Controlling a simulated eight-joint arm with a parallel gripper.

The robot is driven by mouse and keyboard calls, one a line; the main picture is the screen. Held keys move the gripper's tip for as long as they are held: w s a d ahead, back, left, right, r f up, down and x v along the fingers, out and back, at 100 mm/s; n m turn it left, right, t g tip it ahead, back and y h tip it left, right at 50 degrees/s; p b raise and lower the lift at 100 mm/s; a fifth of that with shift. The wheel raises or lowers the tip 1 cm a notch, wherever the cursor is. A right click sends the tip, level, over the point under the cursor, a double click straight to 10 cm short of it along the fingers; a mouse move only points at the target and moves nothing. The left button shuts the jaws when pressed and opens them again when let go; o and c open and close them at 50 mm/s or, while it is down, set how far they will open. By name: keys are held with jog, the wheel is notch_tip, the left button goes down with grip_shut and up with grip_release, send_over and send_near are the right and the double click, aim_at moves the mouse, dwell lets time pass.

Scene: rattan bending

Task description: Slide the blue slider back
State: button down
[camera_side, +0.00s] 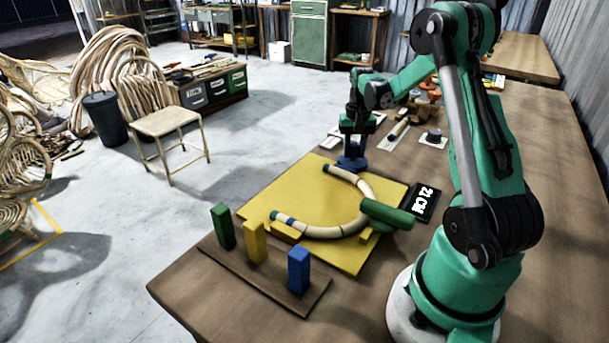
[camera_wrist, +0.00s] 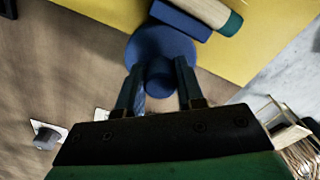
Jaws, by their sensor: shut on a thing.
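The blue slider (camera_side: 352,164) is at the far edge of the yellow board (camera_side: 300,190), close to the green-tipped far end of the bent rattan (camera_side: 358,212). In the wrist view the slider (camera_wrist: 160,45) shows a round blue base with a knob, and a blue bar (camera_wrist: 180,20) lies against the rattan end (camera_wrist: 207,10). My gripper (camera_side: 353,147) is above the slider, pointing down. In the wrist view its fingers (camera_wrist: 158,72) stand on either side of the knob, shut on it. The contact faces are partly hidden.
A green cylinder (camera_side: 387,215) lies by the rattan's right side. Green (camera_side: 222,227), yellow (camera_side: 255,243) and blue (camera_side: 299,270) blocks stand on a strip in front. Small tools lie behind my gripper.

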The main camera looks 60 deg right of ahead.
jog(key=shift+d, duration=1.55)
jog(key=c, duration=0.5)
grip_release()
jog(key=shift+c, duration=0.2)
notch_tip(320, 180, up, 6)
jog(key=shift+f, duration=0.15)
